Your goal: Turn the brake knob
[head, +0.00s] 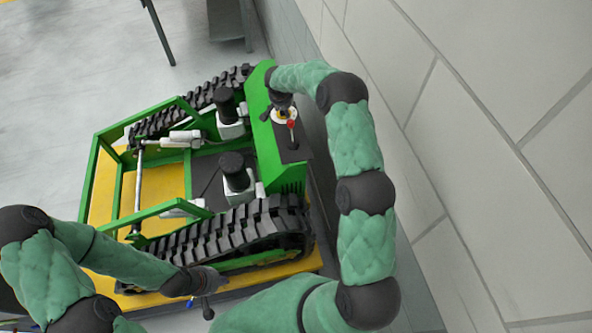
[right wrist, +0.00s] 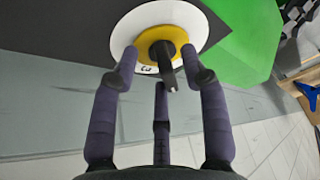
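The brake knob (right wrist: 166,62) is black and stands on a yellow disc with a white round plate, which fills the top middle of the right wrist view. In the head view the white and yellow plate (head: 284,115) shows on the dark panel of the green tracked carrier (head: 262,98), and the knob is mostly hidden by my gripper. My right gripper (right wrist: 159,56) is open, with fingers spread on both sides of the knob and a third finger below; contact cannot be told. My left gripper (head: 207,298) hangs low near the front track; its finger state is unclear.
A red-tipped lever (head: 292,125) stands on the panel close to the plate. The carrier's black track (head: 225,232) and yellow base (head: 225,282) lie between my arms. A pale block wall (head: 480,160) runs close along the right. Grey floor is open at the upper left.

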